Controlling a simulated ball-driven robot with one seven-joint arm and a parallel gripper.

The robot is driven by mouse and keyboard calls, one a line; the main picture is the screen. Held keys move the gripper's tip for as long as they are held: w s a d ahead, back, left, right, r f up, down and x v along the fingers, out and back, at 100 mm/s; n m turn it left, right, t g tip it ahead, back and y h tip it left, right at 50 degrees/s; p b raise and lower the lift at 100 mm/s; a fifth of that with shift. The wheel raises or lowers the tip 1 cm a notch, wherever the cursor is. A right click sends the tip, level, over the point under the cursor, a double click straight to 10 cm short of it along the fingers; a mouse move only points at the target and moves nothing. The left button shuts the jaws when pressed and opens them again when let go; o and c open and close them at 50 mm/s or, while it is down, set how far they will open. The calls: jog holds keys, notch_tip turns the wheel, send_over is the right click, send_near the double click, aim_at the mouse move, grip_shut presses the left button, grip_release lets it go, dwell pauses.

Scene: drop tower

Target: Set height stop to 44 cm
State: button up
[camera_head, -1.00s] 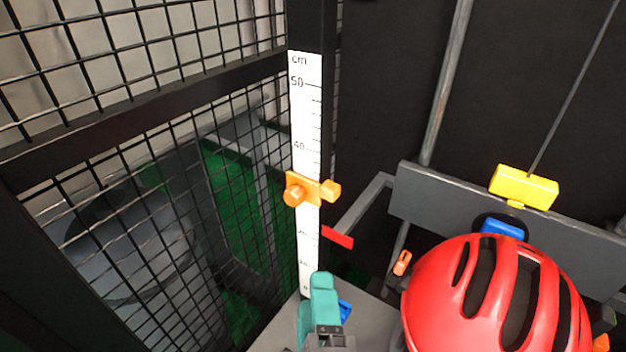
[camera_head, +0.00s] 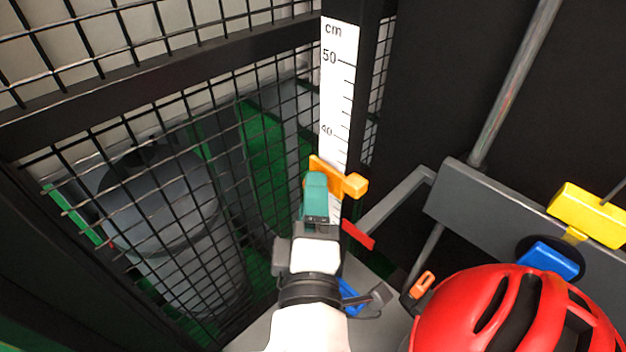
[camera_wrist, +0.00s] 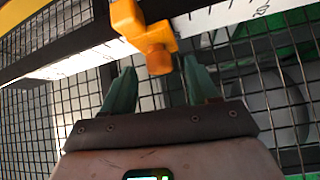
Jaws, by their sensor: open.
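The orange height stop (camera_head: 352,184) sits on the white centimetre scale (camera_head: 338,80), a little below the 40 mark. Its exact reading is hidden. My gripper (camera_head: 315,182) is at the stop in the head view, its teal fingers covering the stop's left part and the lower scale. In the wrist view the open teal fingers of my gripper (camera_wrist: 160,82) stand on either side of the stop's orange knob (camera_wrist: 158,60). A gap shows between the knob and each finger, so I see no grip on it.
A black wire mesh fence (camera_head: 170,110) stands left of the scale. A red pointer (camera_head: 358,235) juts out below the stop. A red helmet (camera_head: 505,320) is at the lower right, with a yellow block (camera_head: 588,214) above it.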

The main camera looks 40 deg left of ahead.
jog(key=shift+x, duration=1.65)
jog(key=shift+c, duration=0.4)
grip_shut()
jog(key=shift+r, duration=0.15)
